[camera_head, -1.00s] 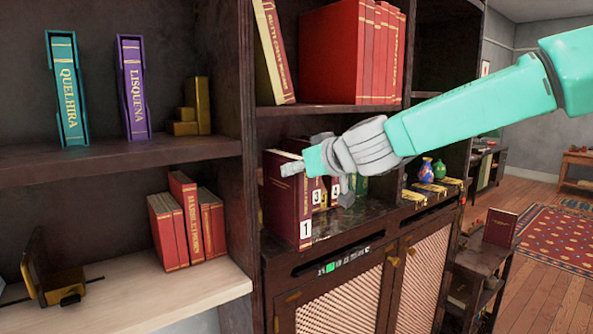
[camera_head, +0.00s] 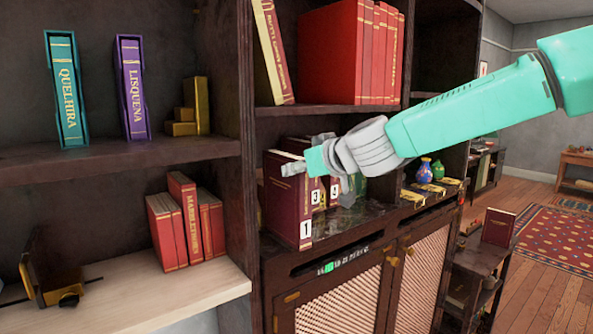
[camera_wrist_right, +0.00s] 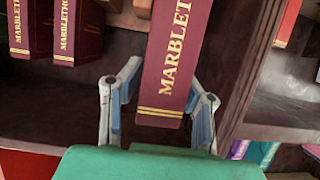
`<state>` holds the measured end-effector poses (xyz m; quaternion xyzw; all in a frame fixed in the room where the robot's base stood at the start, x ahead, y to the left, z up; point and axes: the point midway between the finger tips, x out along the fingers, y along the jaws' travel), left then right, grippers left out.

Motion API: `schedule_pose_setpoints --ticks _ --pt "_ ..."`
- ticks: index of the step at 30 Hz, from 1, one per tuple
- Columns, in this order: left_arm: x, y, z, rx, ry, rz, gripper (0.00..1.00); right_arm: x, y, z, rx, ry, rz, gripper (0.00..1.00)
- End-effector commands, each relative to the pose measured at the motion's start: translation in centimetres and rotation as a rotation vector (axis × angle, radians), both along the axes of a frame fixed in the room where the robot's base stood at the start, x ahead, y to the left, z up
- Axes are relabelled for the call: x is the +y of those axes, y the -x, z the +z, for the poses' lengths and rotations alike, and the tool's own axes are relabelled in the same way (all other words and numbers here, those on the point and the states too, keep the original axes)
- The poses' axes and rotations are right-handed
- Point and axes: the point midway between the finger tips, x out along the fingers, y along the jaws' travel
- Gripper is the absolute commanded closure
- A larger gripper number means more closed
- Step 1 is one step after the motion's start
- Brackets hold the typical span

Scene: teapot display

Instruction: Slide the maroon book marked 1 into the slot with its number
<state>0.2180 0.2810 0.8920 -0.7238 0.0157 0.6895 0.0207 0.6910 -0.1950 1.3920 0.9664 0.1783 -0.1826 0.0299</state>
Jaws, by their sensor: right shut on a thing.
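The maroon book marked 1 (camera_head: 283,205) stands upright at the front left of the middle shelf, its white label low on the spine. My right gripper (camera_head: 292,168) reaches in from the right across its upper part. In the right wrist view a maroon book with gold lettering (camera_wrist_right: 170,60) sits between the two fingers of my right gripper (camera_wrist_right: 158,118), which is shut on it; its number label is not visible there. Other books with white labels, one reading 3 (camera_head: 317,197), stand behind, partly hidden by the gripper. I cannot make out the numbered slot. My left gripper is not in view.
The dark upright (camera_head: 246,110) stands just left of the book, and a shelf board (camera_head: 330,108) runs above. Small vases (camera_head: 426,171) stand further right. Below are a small numbered strip (camera_head: 343,260) and lattice doors (camera_head: 340,300). Red books (camera_head: 185,222) stand lower left.

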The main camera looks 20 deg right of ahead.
Motion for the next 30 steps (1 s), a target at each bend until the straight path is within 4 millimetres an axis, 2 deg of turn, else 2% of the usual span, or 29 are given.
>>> schedule_pose_setpoints --ticks 20,30 --pt "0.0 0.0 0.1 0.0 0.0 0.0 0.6 0.05 -0.06 0.3 -0.005 -0.001 0.0 1.0" --pt "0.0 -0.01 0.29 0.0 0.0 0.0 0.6 0.28 -0.75 0.3 -0.005 0.0 0.0 1.0"
